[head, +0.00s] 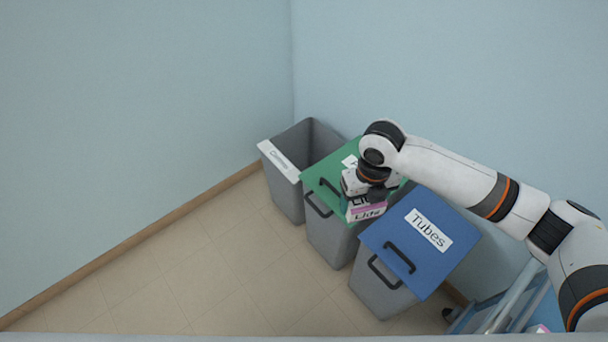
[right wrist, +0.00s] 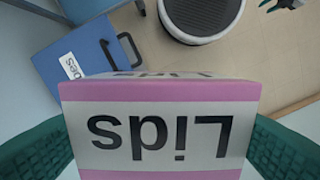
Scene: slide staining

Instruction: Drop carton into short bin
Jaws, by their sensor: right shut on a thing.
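A white carton with pink edges and the word "Lids" (right wrist: 160,130) is held between the two green fingers of my right gripper (right wrist: 160,150). In the head view the carton (head: 366,211) hangs below my right gripper (head: 366,190), in front of the green-lidded bin. Three grey bins stand in a row: an open one (head: 283,190) at the left, one with a green lid (head: 318,180) in the middle, and one with a blue lid labelled "Tubes" (head: 420,240). I cannot tell for sure which is the short bin. A small dark shape at the right wrist view's top right may be my left gripper (right wrist: 283,4).
Blue walls meet in the corner behind the bins. The tiled floor (head: 190,265) left of the bins is clear. A blue structure (head: 505,300) stands at the lower right. The blue lid (right wrist: 88,62) also shows in the right wrist view.

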